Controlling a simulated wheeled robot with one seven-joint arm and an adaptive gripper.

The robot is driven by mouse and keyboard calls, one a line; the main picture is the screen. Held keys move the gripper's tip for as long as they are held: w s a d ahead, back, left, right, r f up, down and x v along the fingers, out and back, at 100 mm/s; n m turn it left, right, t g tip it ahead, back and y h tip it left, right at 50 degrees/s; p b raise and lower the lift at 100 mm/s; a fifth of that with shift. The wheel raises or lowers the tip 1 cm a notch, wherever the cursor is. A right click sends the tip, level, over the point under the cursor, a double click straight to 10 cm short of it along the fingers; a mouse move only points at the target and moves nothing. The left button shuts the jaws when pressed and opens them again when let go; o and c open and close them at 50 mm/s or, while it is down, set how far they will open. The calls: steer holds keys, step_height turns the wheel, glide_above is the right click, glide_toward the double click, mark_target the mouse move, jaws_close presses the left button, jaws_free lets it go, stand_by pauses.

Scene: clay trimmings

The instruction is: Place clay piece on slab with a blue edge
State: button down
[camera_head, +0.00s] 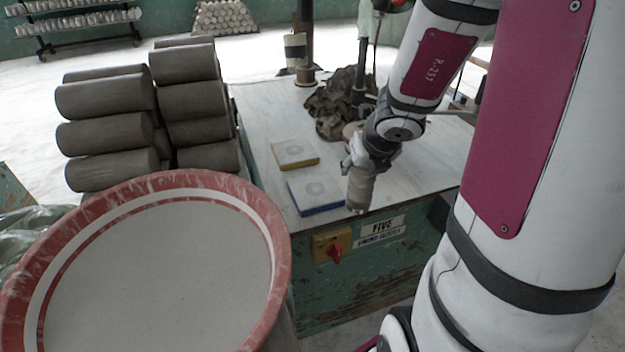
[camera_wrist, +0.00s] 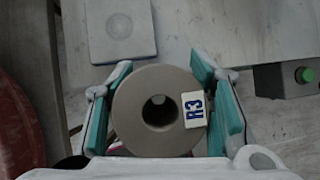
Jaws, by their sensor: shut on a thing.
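My gripper (camera_head: 359,168) is shut on a grey-brown, round clay piece (camera_head: 360,192), which hangs below it near the table's front edge. In the wrist view the clay piece (camera_wrist: 135,122) sits between both teal finger pads, with a dark centre hole and a white tag marked R3. The slab with a blue edge (camera_head: 314,201) lies on the table just left of the held piece, apart from it. A slab with a yellow edge (camera_head: 295,160) lies behind it.
The slabs lie on a pale table (camera_head: 262,118). A dark clay heap (camera_head: 335,105) and a post stand at the back. Stacked clay cylinders (camera_head: 190,100) are on the left. A red-rimmed basin (camera_head: 277,235) is at front left. A red switch (camera_head: 334,250) is on the table's front.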

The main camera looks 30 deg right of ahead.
steer(key=w+a+f+b, duration=0.1)
steer(key=w+f, duration=0.1)
steer(key=w, duration=0.5)
steer(key=w+a+f+b, duration=0.1)
steer(key=w+f, duration=0.2)
steer(key=w, duration=0.5)
steer(key=shift+a, duration=0.35)
steer(key=shift+f+b, duration=0.1)
steer(key=shift+b, duration=0.3)
steer(key=c, duration=0.8)
jaws_free()
steer(key=shift+o, duration=0.2)
